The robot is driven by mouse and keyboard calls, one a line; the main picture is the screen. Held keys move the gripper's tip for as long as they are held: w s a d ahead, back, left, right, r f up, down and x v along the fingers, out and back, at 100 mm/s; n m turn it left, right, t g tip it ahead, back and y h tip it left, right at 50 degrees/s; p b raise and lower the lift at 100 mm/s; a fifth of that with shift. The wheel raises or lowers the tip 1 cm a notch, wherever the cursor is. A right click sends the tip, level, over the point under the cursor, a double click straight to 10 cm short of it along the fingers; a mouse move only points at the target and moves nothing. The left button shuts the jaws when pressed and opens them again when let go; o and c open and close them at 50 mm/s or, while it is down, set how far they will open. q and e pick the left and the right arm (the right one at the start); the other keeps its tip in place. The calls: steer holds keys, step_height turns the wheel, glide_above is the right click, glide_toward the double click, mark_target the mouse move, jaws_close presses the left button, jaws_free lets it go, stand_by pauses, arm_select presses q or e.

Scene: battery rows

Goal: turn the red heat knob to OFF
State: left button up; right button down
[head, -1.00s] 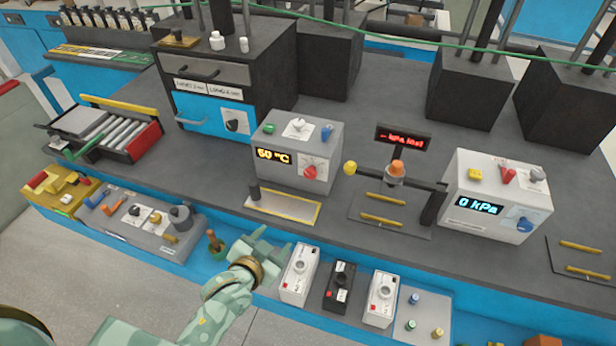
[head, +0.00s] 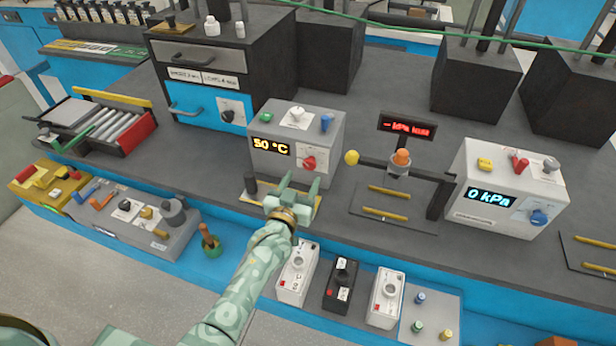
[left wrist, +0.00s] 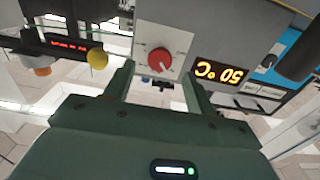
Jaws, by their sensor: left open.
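The red heat knob (head: 309,163) is on the front face of a grey box (head: 330,140), right of an amber display (head: 271,146) that reads 50 °C. My left gripper (head: 294,185) is open and empty, in front of the box and just below the knob in the head view. In the left wrist view the knob (left wrist: 160,60) shows upside down on its white plate, beyond and between the open fingers (left wrist: 160,85). The fingers look apart from it. My right gripper is not in view.
A yellow ball (head: 352,158) on a bar and an orange-topped stand (head: 401,157) are right of the box. A white box reading 0 kPa (head: 470,215) is farther right.

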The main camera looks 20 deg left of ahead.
mark_target(309, 167)
arm_select(q)
steer(key=w+b, duration=0.2)
steer(key=w, duration=0.2)
steer(key=shift+w+f, duration=0.2)
steer(key=shift+w+d+r+b, duration=0.1)
steer(key=shift+w+r+b, duration=0.05)
steer(key=shift+w+b, duration=0.2)
steer(key=shift+r, duration=0.1)
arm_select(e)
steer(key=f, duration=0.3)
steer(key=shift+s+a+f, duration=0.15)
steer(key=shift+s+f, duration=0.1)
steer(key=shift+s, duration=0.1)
arm_select(q)
steer(key=c, duration=1)
steer(key=shift+o, duration=0.2)
